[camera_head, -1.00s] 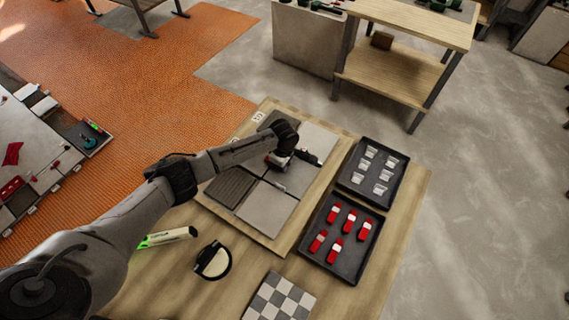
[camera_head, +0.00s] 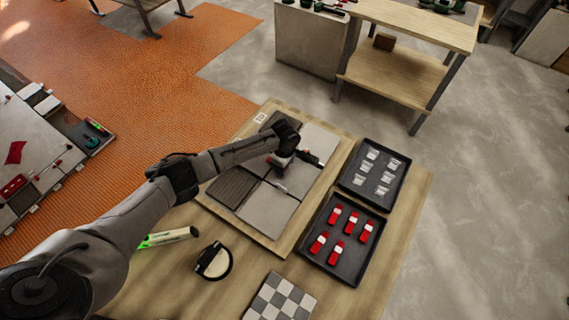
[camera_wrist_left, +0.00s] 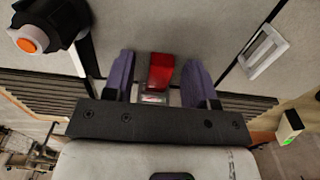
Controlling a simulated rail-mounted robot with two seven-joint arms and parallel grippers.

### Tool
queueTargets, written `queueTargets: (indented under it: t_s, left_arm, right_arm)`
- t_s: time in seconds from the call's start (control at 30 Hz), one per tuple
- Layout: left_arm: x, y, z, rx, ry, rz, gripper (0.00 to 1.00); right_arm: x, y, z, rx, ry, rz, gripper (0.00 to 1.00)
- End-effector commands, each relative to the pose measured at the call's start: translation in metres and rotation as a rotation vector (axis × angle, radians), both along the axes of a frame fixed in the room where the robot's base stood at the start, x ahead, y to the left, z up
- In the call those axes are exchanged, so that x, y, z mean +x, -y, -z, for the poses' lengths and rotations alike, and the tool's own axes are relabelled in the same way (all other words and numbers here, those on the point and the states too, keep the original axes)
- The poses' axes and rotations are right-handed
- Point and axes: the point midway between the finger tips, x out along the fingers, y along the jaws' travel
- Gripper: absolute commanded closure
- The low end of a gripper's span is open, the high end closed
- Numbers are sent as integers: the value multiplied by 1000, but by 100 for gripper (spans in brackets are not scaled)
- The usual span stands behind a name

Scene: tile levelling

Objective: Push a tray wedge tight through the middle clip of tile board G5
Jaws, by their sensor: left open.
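Tile board G5 (camera_head: 288,244) lies on the wooden table with several grey tiles on it. My left gripper (camera_head: 277,166) is low over the middle of the board. In the left wrist view my left gripper (camera_wrist_left: 160,62) is open, its two fingers standing apart on either side of a red wedge (camera_wrist_left: 161,68). The wedge lies at a small pale clip (camera_wrist_left: 153,98); how deep it sits in the clip I cannot tell. The wedge tray (camera_head: 344,263) holds several red wedges with white parts. My right gripper does not show.
A second dark tray (camera_head: 349,187) holds several pale clips. A round black-and-cream tool (camera_head: 214,262), a green-and-white tool (camera_head: 168,237) and a checkered tile sample (camera_head: 279,299) lie in front. A dark orange-capped part (camera_wrist_left: 32,38) stands near the left finger.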

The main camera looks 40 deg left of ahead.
Motion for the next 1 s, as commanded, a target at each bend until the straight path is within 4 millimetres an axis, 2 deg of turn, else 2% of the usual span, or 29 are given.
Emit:
queueTargets:
  t_s: [0.13, 0.23, 0.7, 1.0]
  left_arm:
    - [0, 0, -3, -1, 0, 0, 48]
    - [0, 0, -13, -1, 0, 0, 48]
    - [0, 0, -102, -1, 2, 0, 48]
    - [0, 0, -133, -1, 1, -1, 48]
  right_arm:
    - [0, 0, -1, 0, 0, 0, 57]
    - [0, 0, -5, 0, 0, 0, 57]
    - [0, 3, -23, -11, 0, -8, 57]
    - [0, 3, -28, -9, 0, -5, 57]
